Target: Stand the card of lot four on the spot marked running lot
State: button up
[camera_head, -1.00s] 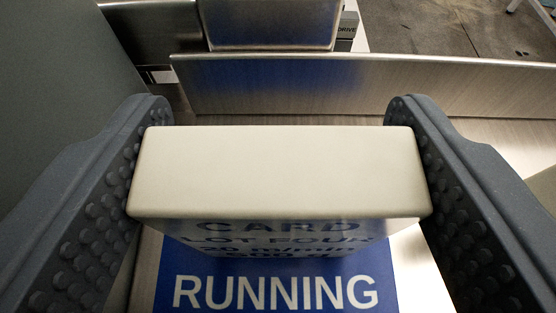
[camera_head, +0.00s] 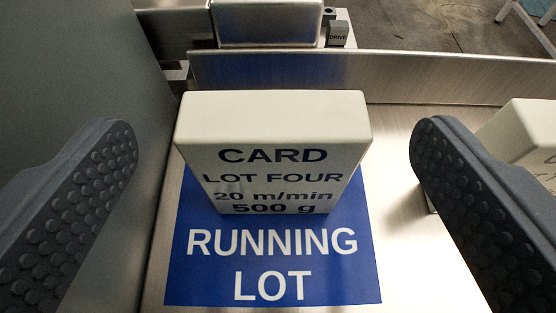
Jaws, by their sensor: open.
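The card of lot four (camera_head: 271,150) is a cream block with dark blue lettering reading "CARD LOT FOUR 20 m/min 500 g". It stands upright on the blue marked spot (camera_head: 273,266), which reads "RUNNING LOT" in white. The card covers the rear part of the spot. My gripper (camera_head: 270,150) is open, with one dark studded finger on each side of the card. Both fingers are clear of the card, with a gap on each side. The card's back face is hidden.
Another cream card (camera_head: 528,140) stands at the right, partly hidden behind my right finger. A metal rail (camera_head: 420,80) runs behind the card. A small block labelled DRIVE (camera_head: 338,34) is beyond it. A grey panel (camera_head: 90,60) rises at the left.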

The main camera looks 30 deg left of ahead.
jog(key=v, duration=0.8)
jog(key=shift+s, duration=0.1)
